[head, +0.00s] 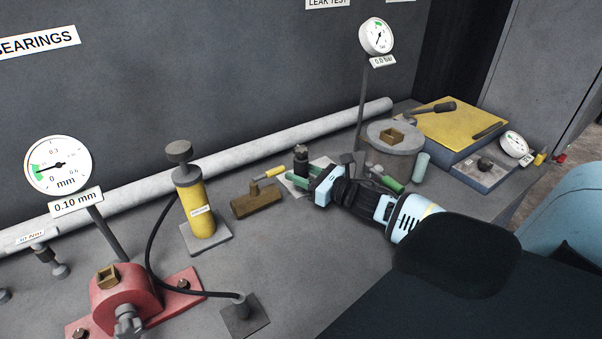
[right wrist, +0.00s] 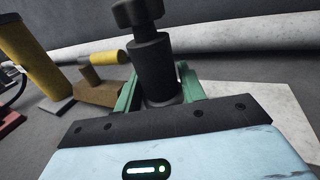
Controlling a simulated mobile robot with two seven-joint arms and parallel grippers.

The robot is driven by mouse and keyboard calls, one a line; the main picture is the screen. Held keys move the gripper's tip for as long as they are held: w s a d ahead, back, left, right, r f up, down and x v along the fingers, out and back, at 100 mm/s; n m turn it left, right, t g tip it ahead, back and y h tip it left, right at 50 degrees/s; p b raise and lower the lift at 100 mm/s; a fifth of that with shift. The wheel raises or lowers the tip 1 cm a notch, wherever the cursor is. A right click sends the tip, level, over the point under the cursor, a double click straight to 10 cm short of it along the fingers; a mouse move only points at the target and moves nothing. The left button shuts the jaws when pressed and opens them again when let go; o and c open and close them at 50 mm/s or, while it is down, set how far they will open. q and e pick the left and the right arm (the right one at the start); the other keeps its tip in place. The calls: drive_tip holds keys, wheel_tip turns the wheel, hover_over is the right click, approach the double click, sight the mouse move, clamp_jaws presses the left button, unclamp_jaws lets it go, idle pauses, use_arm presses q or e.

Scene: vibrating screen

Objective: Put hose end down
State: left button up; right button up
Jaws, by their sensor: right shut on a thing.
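A black hose (head: 153,235) runs from the yellow pump (head: 202,213) down and across the bench. Its end fitting (head: 242,306) stands on a dark square plate (head: 246,321) near the front, clear of my grippers. My right gripper (head: 304,174) has its green fingers shut around a dark cylindrical piece with a wider knob (head: 301,158). The same piece (right wrist: 153,65) stands upright between the fingers in the right wrist view. I see no hose joined to it; its base is partly hidden. My left gripper is not in view.
A pale plate (right wrist: 265,105) lies by the right gripper. A brown block with a yellow handle (head: 257,203) stands left of it. A red fixture (head: 125,295) is at front left, and a grey drum (head: 395,166) at right.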

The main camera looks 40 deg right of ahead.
sight(307, 175)
drive_tip(key=shift+f, duration=0.2)
drive_tip(key=o, duration=1.1)
drive_tip(key=shift+o, duration=0.2)
drive_tip(key=shift+r, duration=0.15)
drive_tip(key=shift+s+r, duration=0.1)
drive_tip(key=shift+s+d, duration=0.1)
drive_tip(key=shift+s, duration=0.2)
drive_tip(key=shift+v, duration=3.35)
